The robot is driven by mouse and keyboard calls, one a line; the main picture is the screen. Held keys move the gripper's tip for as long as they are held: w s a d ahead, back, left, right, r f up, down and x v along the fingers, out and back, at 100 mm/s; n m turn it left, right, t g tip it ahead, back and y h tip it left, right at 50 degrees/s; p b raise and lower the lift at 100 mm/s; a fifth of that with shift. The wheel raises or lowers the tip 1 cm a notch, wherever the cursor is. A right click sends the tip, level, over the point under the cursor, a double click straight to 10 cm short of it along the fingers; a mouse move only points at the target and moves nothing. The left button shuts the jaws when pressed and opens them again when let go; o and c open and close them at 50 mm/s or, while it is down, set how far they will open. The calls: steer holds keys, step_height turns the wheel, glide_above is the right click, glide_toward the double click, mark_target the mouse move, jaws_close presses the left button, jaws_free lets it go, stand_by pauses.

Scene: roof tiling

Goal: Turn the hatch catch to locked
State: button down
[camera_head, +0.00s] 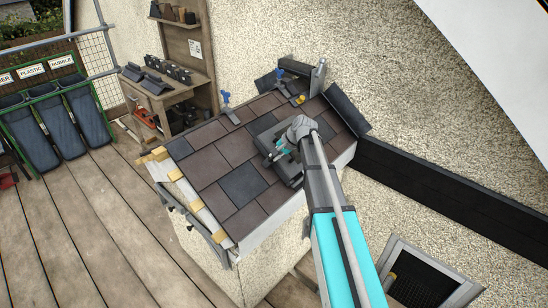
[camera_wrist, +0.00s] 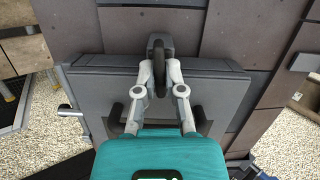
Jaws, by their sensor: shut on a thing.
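The hatch (camera_wrist: 90,85) is a dark grey framed panel set among the roof tiles in the wrist view. In the head view the hatch (camera_head: 263,125) is partly hidden by my arm. The catch (camera_wrist: 158,46) is a dark, rounded upright piece at the hatch's upper edge. My gripper (camera_wrist: 159,69) is shut on the catch, one pale finger on each side. In the head view my gripper (camera_head: 279,152) is small, low over the hatch. Whether the catch is locked cannot be told.
Brown and dark tiles (camera_head: 208,165) surround the hatch. Blue-topped pieces (camera_head: 227,98) and a small yellow thing (camera_head: 300,99) stand on the upper roof. A wooden workbench (camera_head: 165,95) and labelled bins (camera_head: 45,125) are at left. The deck (camera_head: 90,230) is mostly clear.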

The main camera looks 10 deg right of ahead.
steer(key=shift+s+f+m, duration=0.1)
steer(key=shift+s+m, duration=0.1)
steer(key=shift+m, duration=0.4)
steer(key=c, duration=0.7)
jaws_free()
steer(key=shift+c, duration=0.2)
steer(key=shift+w, duration=0.1)
